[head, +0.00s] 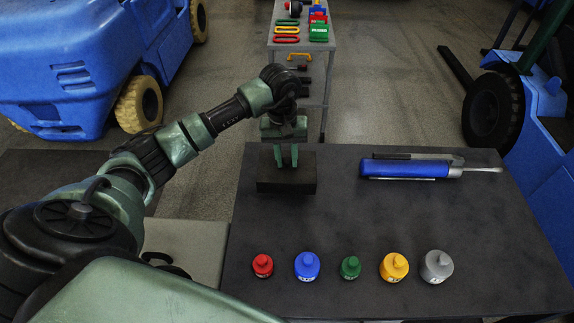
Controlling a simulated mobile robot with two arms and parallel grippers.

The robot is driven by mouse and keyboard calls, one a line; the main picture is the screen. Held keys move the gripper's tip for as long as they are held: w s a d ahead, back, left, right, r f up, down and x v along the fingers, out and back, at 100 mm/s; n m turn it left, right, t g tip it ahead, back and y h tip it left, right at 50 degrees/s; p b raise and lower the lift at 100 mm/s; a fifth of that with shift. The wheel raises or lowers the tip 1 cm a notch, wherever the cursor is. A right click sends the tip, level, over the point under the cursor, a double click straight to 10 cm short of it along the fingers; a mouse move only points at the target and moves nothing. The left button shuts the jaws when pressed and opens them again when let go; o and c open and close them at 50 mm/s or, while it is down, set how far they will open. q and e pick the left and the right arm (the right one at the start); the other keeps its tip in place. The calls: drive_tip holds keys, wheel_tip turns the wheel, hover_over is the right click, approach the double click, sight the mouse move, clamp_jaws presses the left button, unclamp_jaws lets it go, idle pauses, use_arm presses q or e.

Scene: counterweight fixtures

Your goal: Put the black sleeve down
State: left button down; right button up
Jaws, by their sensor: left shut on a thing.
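The black sleeve (287,186) is a dark rectangular block at the back left of the dark table (400,225). My left gripper (286,160) comes down on it from above, with its green fingers shut on the sleeve's upper part. The sleeve looks level. I cannot tell whether its underside touches the table top or hangs just above it. My right gripper is not in view.
A row of weights stands along the front: red (263,265), blue (307,266), green (350,267), yellow (394,266) and grey (436,266). A blue-handled tool (405,168) lies at the back right. The table's middle is clear. Blue vehicles (90,65) flank the area.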

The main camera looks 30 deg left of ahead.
sight(287, 167)
use_arm(q)
drive_tip(key=shift+f, duration=0.65)
wheel_tip(287, 167, down, 3)
drive_tip(key=shift+f+p, duration=0.1)
drive_tip(key=shift+p, duration=0.5)
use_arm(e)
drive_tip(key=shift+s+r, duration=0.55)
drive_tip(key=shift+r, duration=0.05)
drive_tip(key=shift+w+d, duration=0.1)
use_arm(q)
drive_tip(key=c, duration=1.2)
unclamp_jaws()
